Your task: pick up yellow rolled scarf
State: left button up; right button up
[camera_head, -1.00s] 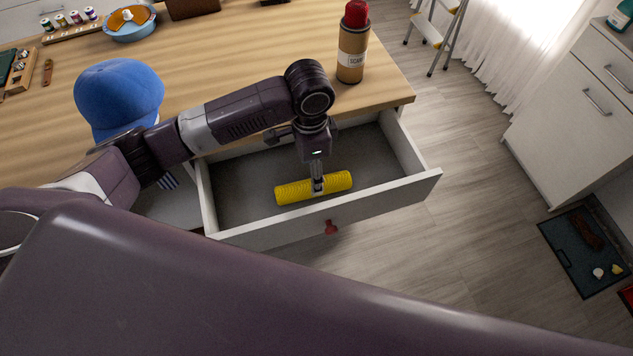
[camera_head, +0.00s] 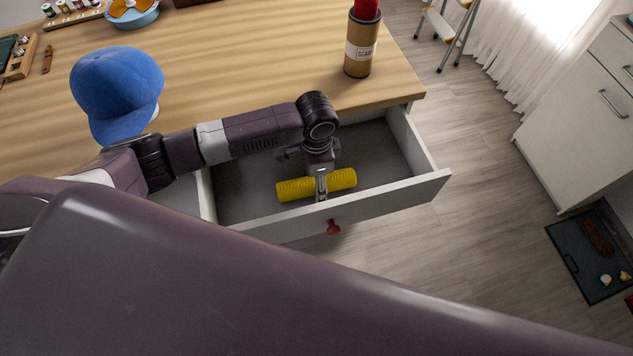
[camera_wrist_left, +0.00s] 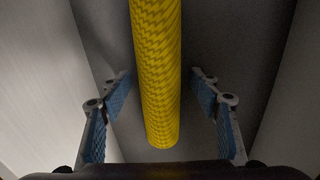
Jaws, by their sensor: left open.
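The yellow rolled scarf (camera_head: 296,189) lies across the floor of the open drawer (camera_head: 240,202), near its front panel. In the head view my left gripper (camera_head: 321,188) reaches down over the scarf's middle and hides part of it. In the left wrist view the scarf (camera_wrist_left: 157,70) runs lengthwise between the two blue-padded fingers of my left gripper (camera_wrist_left: 162,108). The fingers are open, with a gap on each side of the scarf. My right gripper is not in view.
The drawer walls surround the scarf closely at the front. A blue cap (camera_head: 117,92) and a brown tube with a red top (camera_head: 361,45) stand on the wooden table (camera_head: 230,60). A red knob (camera_head: 333,227) is on the drawer front.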

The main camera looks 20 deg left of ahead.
pick_arm(q)
jog(key=shift+c, duration=0.2)
jog(key=c, duration=1.3)
jog(key=shift+r, duration=0.15)
